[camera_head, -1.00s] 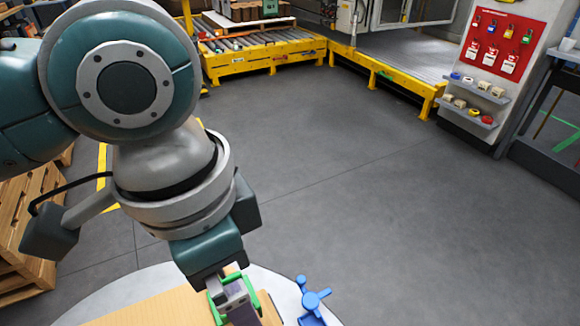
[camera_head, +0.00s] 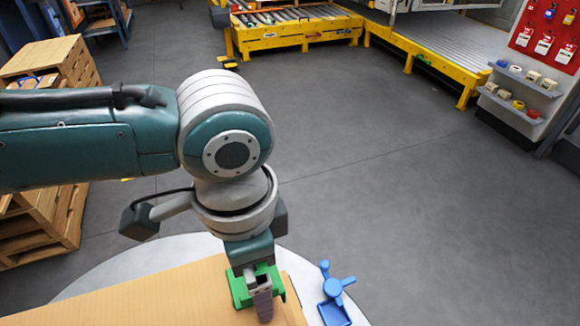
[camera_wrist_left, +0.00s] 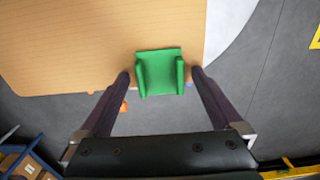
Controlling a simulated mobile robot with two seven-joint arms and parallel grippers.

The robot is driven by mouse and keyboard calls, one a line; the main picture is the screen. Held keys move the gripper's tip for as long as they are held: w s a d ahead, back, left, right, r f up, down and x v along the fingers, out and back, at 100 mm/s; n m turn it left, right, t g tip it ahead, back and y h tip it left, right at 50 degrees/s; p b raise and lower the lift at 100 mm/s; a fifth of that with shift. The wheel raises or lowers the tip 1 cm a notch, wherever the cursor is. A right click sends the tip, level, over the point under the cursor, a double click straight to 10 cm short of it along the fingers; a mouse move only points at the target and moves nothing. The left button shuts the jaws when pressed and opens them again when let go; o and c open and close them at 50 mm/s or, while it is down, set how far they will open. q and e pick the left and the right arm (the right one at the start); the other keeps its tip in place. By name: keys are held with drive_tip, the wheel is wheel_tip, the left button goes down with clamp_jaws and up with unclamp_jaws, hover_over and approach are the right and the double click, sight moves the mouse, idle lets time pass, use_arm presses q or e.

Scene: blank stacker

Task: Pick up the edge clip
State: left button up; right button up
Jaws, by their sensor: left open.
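The edge clip, a green bracket-shaped piece (camera_head: 239,291), sits at the edge of a tan corrugated board. It also shows in the left wrist view (camera_wrist_left: 160,69), where one side reaches over the board. My left gripper (camera_wrist_left: 160,76) is open, with one dark finger on each side of the clip. My right gripper is not in view.
The tan board (camera_head: 130,300) lies on a pale round surface (camera_head: 185,250). A blue part with a knobbed handle (camera_head: 335,292) stands to the right of the clip. Wooden pallets (camera_head: 40,225) stand at left. Yellow-framed conveyors (camera_head: 290,38) are far back, with open grey floor between.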

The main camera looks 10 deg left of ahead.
use_arm(q)
drive_tip(key=c, duration=1.3)
drive_tip(key=shift+r, duration=0.2)
